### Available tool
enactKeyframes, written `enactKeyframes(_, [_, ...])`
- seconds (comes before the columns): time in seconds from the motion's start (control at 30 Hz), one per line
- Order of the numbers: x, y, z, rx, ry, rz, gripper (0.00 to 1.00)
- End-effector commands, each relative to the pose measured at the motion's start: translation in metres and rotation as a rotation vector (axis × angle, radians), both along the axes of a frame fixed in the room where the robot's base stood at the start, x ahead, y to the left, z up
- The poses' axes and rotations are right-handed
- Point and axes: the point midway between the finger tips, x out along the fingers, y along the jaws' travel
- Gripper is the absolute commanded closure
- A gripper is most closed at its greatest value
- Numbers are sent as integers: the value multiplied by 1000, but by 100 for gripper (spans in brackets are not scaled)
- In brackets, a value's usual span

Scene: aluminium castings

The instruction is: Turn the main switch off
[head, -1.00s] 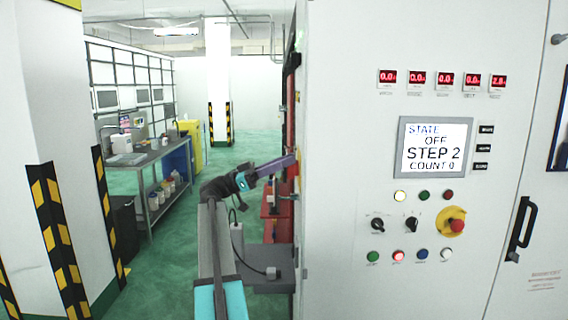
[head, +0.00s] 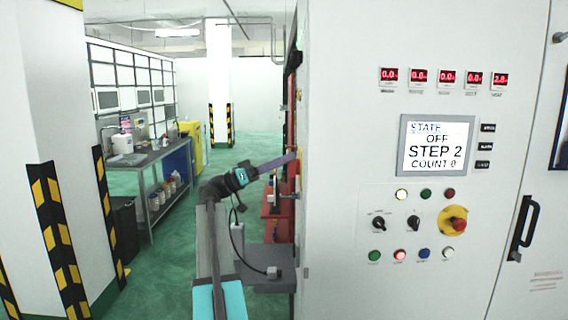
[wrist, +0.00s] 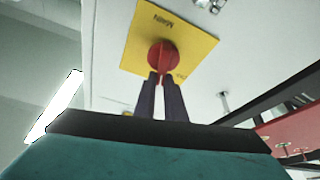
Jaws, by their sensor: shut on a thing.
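The main switch is a red knob (wrist: 163,57) on a yellow plate (wrist: 138,41) marked "MAIN", mounted on a pale cabinet side, in the wrist view. My gripper (wrist: 161,76) has its two dark fingers closed on the knob's lower part. In the head view my gripper (head: 294,157) reaches the left side of the cabinet, where only a thin yellow edge of the plate shows. The display (head: 436,146) on the cabinet front reads STATE OFF, STEP 2, COUNT 0.
The cabinet front (head: 340,100) carries lamps, selector knobs and a red emergency button (head: 459,224) on yellow. A red structure (head: 270,226) stands behind my arm. A workbench (head: 150,158) and striped pillars are at left, with open green floor between.

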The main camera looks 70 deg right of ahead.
Motion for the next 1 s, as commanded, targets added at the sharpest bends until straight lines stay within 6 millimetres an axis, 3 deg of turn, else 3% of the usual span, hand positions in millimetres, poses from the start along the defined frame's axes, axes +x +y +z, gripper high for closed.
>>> enactKeyframes(0.03, [-4, 2, -7, 41, 2, -9, 100])
enactKeyframes(0.6, [0, -6, -10, 509, 184, -8, 100])
enactKeyframes(1.0, [1, -9, -14, 701, 258, -8, 100])
